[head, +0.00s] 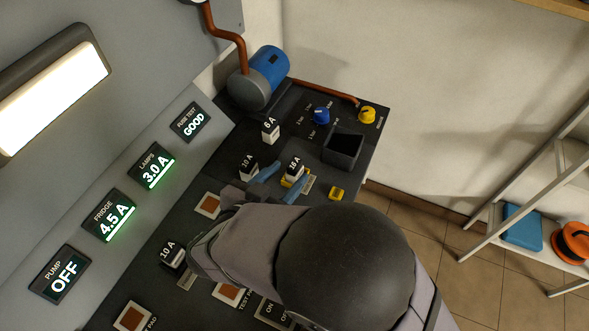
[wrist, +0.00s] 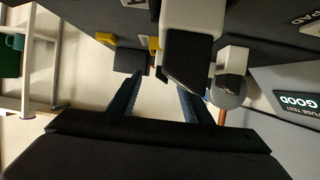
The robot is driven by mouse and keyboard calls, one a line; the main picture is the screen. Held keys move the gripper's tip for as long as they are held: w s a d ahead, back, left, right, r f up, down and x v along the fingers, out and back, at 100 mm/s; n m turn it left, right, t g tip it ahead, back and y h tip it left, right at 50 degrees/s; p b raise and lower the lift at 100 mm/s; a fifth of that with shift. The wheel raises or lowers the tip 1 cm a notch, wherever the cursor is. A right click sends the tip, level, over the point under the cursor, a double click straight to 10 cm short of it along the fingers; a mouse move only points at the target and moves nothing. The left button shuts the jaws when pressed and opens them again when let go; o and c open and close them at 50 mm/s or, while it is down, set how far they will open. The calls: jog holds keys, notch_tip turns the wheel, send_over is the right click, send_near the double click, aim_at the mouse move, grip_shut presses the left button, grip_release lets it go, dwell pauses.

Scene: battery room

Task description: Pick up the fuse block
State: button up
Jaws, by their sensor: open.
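Several white fuse blocks with black labelled tops stand on the dark bench. In the head view, a 16 A block (head: 294,169) and a 10 A block (head: 248,168) are by my gripper (head: 279,180). A 6 A block (head: 270,132) is farther back and another 10 A block (head: 172,255) is nearer. My gripper is open, its blue fingers spread with nothing gripped. In the wrist view, a large block (wrist: 188,62) is close to the right fingertip of my gripper (wrist: 155,85). Its label is not readable, and I cannot tell whether they touch.
A black open bin (head: 343,149) stands at the bench's right edge, with a blue knob (head: 320,116) and yellow knob (head: 367,115) behind. A blue motor (head: 260,77) with copper pipes is at the back. Displays line the left panel (head: 190,122). My arm hides part of the bench.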

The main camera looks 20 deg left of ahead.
aim_at(290, 170)
jog(key=shift+p+x, duration=0.4)
jog(key=shift+x, duration=2.25)
jog(key=shift+a, duration=0.15)
grip_shut()
